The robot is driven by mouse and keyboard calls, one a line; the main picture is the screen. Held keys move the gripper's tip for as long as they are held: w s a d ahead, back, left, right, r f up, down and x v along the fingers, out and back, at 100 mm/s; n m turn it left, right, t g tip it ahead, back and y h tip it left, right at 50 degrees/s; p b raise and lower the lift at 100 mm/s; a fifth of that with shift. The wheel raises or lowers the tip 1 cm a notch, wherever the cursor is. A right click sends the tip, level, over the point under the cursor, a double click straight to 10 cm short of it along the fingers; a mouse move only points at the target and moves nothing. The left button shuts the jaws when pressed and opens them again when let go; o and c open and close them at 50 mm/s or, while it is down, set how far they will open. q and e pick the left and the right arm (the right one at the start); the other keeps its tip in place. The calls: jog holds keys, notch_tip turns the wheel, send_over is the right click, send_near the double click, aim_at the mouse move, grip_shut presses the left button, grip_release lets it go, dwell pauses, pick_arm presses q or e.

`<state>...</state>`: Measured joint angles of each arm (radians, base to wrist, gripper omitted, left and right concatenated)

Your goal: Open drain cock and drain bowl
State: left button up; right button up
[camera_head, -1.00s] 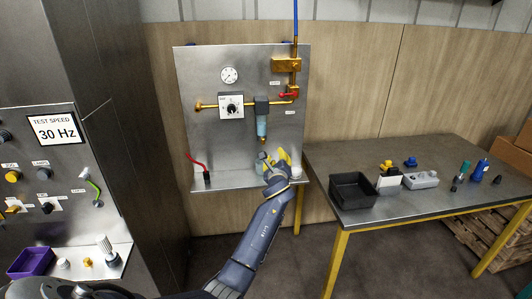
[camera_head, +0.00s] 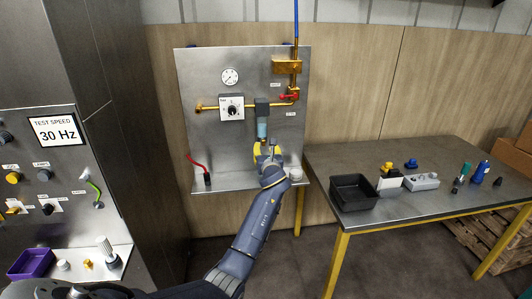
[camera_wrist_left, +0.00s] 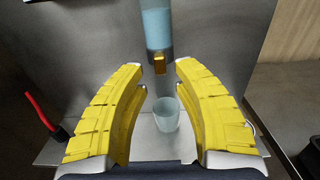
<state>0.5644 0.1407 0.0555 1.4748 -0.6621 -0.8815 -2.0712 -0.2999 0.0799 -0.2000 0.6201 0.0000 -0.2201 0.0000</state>
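The filter bowl (camera_head: 262,130) hangs under a dark filter head on the steel panel. It also shows in the left wrist view (camera_wrist_left: 157,30) with blue liquid inside. The brass drain cock (camera_wrist_left: 159,65) is at its bottom end. My left gripper (camera_head: 266,148) is just below and in front of the bowl. In the left wrist view its yellow fingers (camera_wrist_left: 161,75) are apart, one on each side of the cock, with nothing between them touching. A clear cup (camera_wrist_left: 167,115) stands on the panel's shelf below the cock. My right gripper is not in view.
The panel (camera_head: 205,150) carries a gauge (camera_head: 230,77), a regulator box (camera_head: 231,107), brass piping and a red valve handle (camera_head: 288,97). A red-handled item (camera_head: 197,163) stands at the shelf's left. A table (camera_head: 420,200) with a black bin (camera_head: 353,191) is at right.

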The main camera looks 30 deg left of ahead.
aim_at(264, 144)
pick_arm(q)
jog(key=shift+x, duration=2)
grip_shut()
